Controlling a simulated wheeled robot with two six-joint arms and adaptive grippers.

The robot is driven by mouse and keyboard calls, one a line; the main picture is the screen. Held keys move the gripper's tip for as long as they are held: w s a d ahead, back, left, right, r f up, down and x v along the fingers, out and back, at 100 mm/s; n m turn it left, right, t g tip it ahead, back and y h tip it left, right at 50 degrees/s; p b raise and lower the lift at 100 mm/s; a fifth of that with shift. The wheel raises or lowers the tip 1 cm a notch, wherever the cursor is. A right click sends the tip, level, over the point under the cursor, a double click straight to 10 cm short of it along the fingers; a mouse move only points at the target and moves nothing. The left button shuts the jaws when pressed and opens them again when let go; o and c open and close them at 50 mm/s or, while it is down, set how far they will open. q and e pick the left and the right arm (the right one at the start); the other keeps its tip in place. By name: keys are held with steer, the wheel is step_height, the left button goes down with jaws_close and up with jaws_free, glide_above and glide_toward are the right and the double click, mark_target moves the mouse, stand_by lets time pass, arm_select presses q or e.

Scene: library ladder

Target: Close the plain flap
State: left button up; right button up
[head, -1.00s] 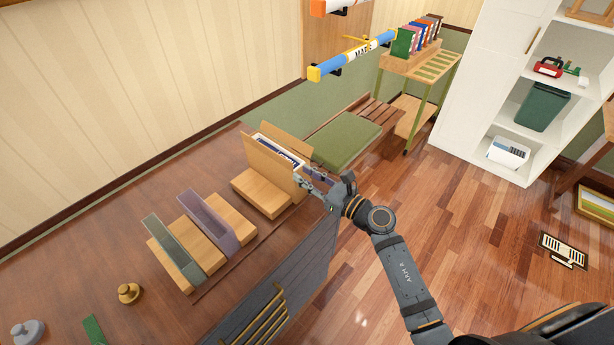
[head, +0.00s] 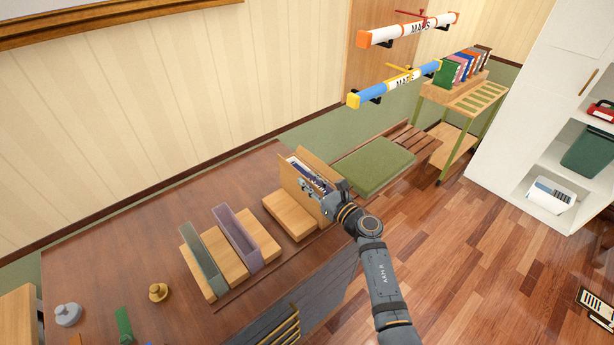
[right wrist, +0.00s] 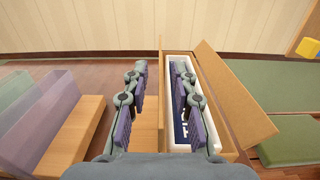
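A narrow plain wooden box (head: 297,177) stands at the far end of the dark wooden top and holds a white-and-blue item. A plain wooden panel, seemingly the flap (right wrist: 235,97), leans outward along the box's right side in the right wrist view; it shows behind the box in the head view (head: 318,163). My right gripper (head: 306,184) is at the box. In the right wrist view its fingers (right wrist: 160,110) are apart, one on each side of the box's left wall; contact is unclear. The right finger is over the white-and-blue item. My left gripper is not seen.
A purple trough (head: 236,237) and a grey-green trough (head: 201,263) stand with wooden blocks left of the box. A brass knob (head: 158,292) is nearer. A green cushioned bench (head: 373,165) lies beyond the box. Map tubes (head: 398,84) hang on the wall.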

steer(key=shift+x, duration=0.8)
jaws_close()
steer(key=shift+w+d+m, duration=0.1)
steer(key=shift+m, duration=0.2)
steer(key=shift+w+d+f+m+p, duration=0.1)
steer(key=shift+w+d+m+p, duration=0.2)
steer(key=shift+m, duration=0.75)
steer(key=shift+d+f+m+p, duration=0.15)
steer(key=shift+m+p, duration=0.3)
steer(key=shift+m, duration=0.55)
steer(key=shift+w+d+m+p, duration=0.2)
steer(key=shift+m+p, duration=0.15)
steer(key=shift+m, duration=0.7)
